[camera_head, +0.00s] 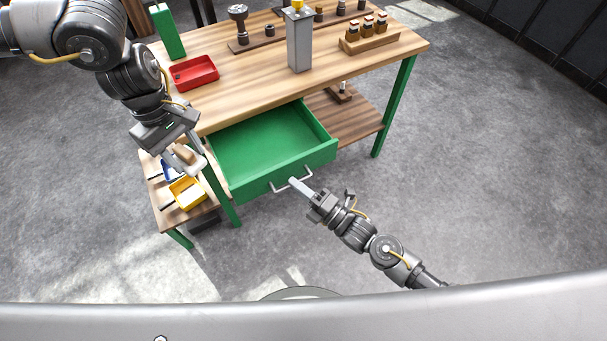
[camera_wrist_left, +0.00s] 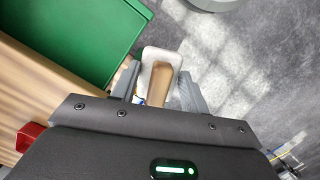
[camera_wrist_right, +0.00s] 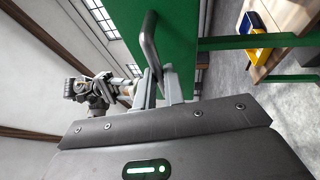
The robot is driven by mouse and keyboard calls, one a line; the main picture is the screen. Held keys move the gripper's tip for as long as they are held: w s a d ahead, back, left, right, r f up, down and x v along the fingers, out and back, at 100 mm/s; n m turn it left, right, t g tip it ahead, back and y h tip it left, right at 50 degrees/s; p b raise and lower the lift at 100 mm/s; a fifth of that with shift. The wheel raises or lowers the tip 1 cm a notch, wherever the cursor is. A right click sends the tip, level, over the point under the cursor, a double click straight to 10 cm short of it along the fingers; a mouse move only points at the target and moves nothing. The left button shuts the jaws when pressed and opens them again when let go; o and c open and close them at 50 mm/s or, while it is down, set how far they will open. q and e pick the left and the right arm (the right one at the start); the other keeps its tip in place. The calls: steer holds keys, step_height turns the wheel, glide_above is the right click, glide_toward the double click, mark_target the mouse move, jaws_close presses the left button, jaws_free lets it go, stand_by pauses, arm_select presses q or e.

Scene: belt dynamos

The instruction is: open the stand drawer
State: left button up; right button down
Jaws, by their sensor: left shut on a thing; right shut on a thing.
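The green stand drawer (camera_head: 265,150) is pulled out from under the wooden worktop, and its inside looks empty. Its front carries a grey bar handle (camera_head: 277,189). My right gripper (camera_head: 294,184) is shut on this handle; the right wrist view also shows the handle (camera_wrist_right: 149,42) running between the fingers (camera_wrist_right: 160,88). My left gripper (camera_head: 184,160) is left of the drawer, above the low side shelf, shut on a brown-and-white piece (camera_wrist_left: 162,82). I cannot tell what this piece is. The drawer (camera_wrist_left: 85,35) also shows in the left wrist view.
The worktop (camera_head: 350,70) bears a red tray (camera_head: 194,72), a grey post (camera_head: 299,45), a wooden block with several small parts (camera_head: 369,36) and a green block (camera_head: 167,32). A yellow bin (camera_head: 187,194) and a blue bin stand on the low shelf. The floor before the drawer is clear.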

arm_select(q)
steer(key=shift+d, duration=0.1)
arm_select(e)
steer(key=shift+s, duration=0.1)
steer(key=c, duration=1.5)
jaws_free()
steer(key=shift+s+d, duration=0.1)
arm_select(q)
steer(key=shift+f, duration=0.2)
arm_select(e)
steer(key=v, duration=1.2)
steer(key=shift+f, duration=0.1)
